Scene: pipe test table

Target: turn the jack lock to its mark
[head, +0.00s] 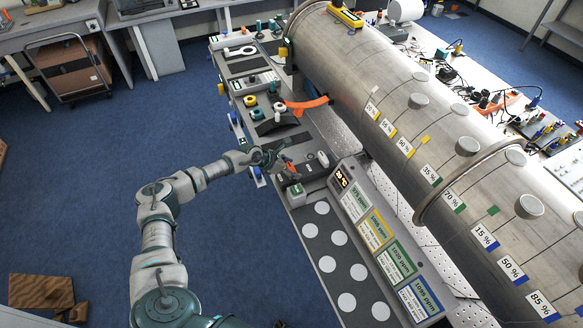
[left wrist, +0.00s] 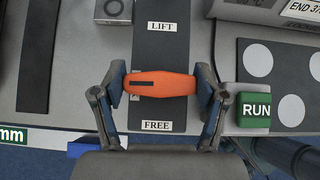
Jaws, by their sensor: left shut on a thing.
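The jack lock is an orange handle (left wrist: 160,84) on a dark strip (left wrist: 162,60) of the grey panel, between a LIFT label (left wrist: 161,27) above and a FREE label (left wrist: 157,126) below. It lies crosswise in the left wrist view, with a short dark line on its left half pointing at neither label. My left gripper (left wrist: 163,88) is shut on it, one finger at each end. In the head view, the left gripper (head: 281,162) is over the bench, with the orange handle (head: 289,168) partly hidden beneath it. My right gripper is not in view.
A green RUN button (left wrist: 253,110) sits close to the right finger. A dark plate with pale discs (head: 339,238) lies beyond it. A large metal pipe (head: 400,100) runs along the bench. An orange curved part (head: 306,104) is further back. Blue floor is open at left.

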